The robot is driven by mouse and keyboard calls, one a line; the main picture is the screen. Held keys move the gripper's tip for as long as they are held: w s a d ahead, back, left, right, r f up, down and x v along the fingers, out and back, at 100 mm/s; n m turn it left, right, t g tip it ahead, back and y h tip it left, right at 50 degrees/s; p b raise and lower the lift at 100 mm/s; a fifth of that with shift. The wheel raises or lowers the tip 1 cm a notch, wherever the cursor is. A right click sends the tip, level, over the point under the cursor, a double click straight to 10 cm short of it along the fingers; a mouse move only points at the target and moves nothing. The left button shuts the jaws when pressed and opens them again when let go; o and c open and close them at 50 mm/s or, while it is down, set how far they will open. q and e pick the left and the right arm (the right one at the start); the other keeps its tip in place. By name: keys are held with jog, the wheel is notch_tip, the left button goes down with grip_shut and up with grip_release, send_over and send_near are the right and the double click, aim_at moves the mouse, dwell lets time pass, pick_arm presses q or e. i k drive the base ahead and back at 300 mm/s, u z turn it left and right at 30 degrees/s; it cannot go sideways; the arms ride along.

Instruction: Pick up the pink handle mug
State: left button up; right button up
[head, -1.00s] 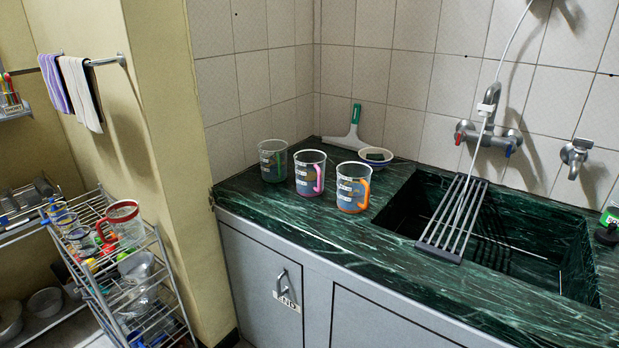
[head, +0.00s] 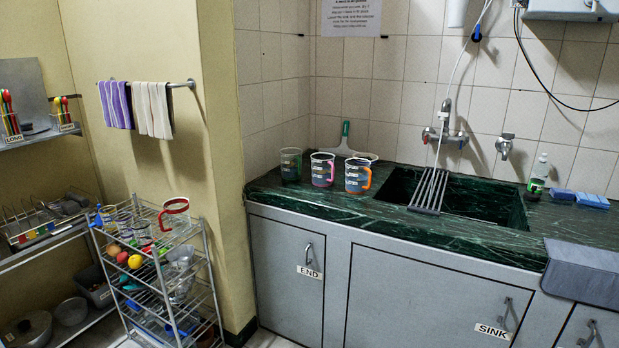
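The pink handle mug (head: 322,169) stands upright on the green marble counter, left of the sink, its pink handle on its right side. To its right stands a mug with an orange handle (head: 357,176). To its left, nearer the corner, stands a mug with a green tint (head: 291,164). The three mugs are close together but look apart. Neither of my grippers shows in the head view, so I cannot see their state.
The sink (head: 460,199) has a grey rack (head: 429,190) across its left side. A squeegee (head: 344,140) and a bowl stand behind the mugs. A wire cart (head: 160,270) with a red-handled mug (head: 175,214) stands left. The counter front has grey cabinet doors (head: 286,262).

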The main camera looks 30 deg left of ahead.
aim_at(322, 168)
jog(key=u, duration=0.7)
jog(key=i, duration=0.75)
jog(key=u, duration=0.6)
jog(key=i, duration=0.95)
jog(key=z, duration=0.35)
